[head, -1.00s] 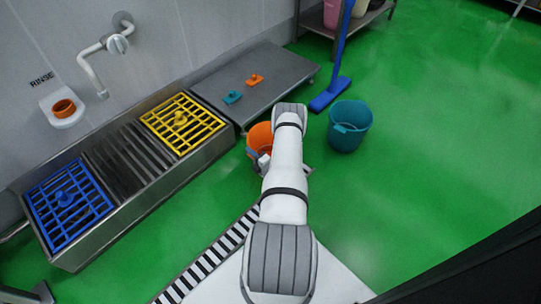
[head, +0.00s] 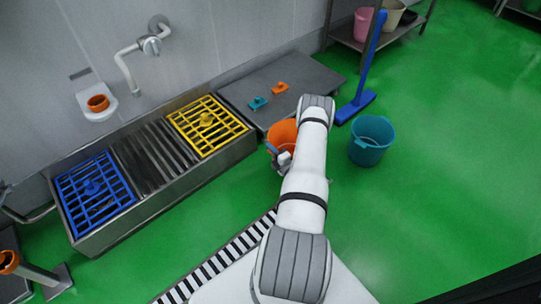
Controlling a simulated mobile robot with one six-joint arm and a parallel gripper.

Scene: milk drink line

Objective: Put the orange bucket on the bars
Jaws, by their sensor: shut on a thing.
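The orange bucket (head: 281,133) is just off the right end of the steel trough, in front of the low steel table, and partly hidden behind my arm. My gripper (head: 279,157) is shut on the bucket at its near side; the fingertips are small and partly covered by the wrist. I cannot tell whether the bucket's base is clear of the floor. Bare steel bars (head: 155,158) cross the middle of the trough, between a blue grid (head: 95,191) on the left and a yellow grid (head: 207,125) on the right. Nothing stands on the steel bars.
A teal bucket (head: 371,141) stands on the green floor right of my arm. A blue broom (head: 359,103) stands behind it. The low steel table (head: 312,84) carries small teal and orange pieces. A pipe tap (head: 140,50) juts from the wall above the trough.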

